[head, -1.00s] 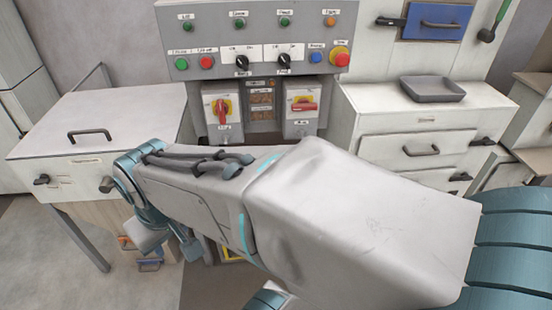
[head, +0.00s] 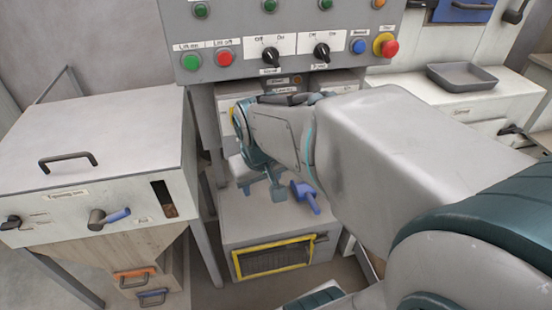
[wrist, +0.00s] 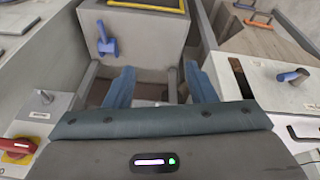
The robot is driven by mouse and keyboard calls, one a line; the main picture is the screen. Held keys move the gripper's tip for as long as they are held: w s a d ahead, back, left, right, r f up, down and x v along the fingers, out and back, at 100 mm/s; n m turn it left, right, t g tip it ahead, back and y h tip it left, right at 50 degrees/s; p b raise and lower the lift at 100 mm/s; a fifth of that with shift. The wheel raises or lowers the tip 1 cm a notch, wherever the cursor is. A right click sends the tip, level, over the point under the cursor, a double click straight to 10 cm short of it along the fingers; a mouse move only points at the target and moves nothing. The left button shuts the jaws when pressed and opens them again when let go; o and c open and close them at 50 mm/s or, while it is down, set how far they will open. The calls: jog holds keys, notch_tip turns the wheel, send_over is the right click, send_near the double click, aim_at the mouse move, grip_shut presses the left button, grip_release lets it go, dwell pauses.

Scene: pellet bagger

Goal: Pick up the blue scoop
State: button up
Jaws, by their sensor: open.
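The blue scoop (head: 306,196) lies on top of a low grey box (head: 240,232) with a yellow-framed front, below the control panel. It also shows in the wrist view (wrist: 106,40), beyond my fingers and left of their middle. My gripper (head: 262,190) is in the head view just left of the scoop, apart from it. In the wrist view my gripper (wrist: 160,88) has its two fingers spread with nothing between them. My forearm crosses the right of the head view, close to the scoop.
A control panel (head: 290,45) with buttons and knobs stands behind the arm. A white hopper cabinet (head: 120,130) with a blue-handled lever (head: 118,216) stands at the left. A grey tray (head: 462,76) sits on the right counter. The top of the grey box around the scoop looks clear.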

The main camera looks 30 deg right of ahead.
jog(key=w+d+f+h+b, duration=0.1)
jog(key=w+d+f+b, duration=0.6)
jog(key=f, duration=0.4)
jog(key=w+d+f+h+b, duration=0.1)
jog(key=w+d+f+b, duration=0.4)
jog(key=d+f+b, duration=0.4)
jog(key=m+t+b, duration=0.1)
jog(key=b, duration=0.7)
send_near(312, 200)
jog(key=b+x, duration=0.1)
jog(key=x, duration=0.2)
jog(key=b+x, duration=0.1)
jog(key=x, duration=0.1)
jog(key=shift+s+a+f+b, duration=0.2)
jog(key=shift+a+f+b, duration=0.05)
jog(key=shift+a+b, duration=0.1)
jog(key=shift+d+b+x, duration=0.15)
jog(key=shift+b+x, duration=0.7)
jog(key=shift+x, duration=0.7)
jog(key=shift+d+b+x, duration=0.1)
jog(key=shift+b+x, duration=0.7)
jog(key=shift+x, duration=0.75)
jog(key=shift+w+r, duration=0.1)
jog(key=shift+r, duration=0.05)
grip_shut()
jog(key=shift+r, duration=0.1)
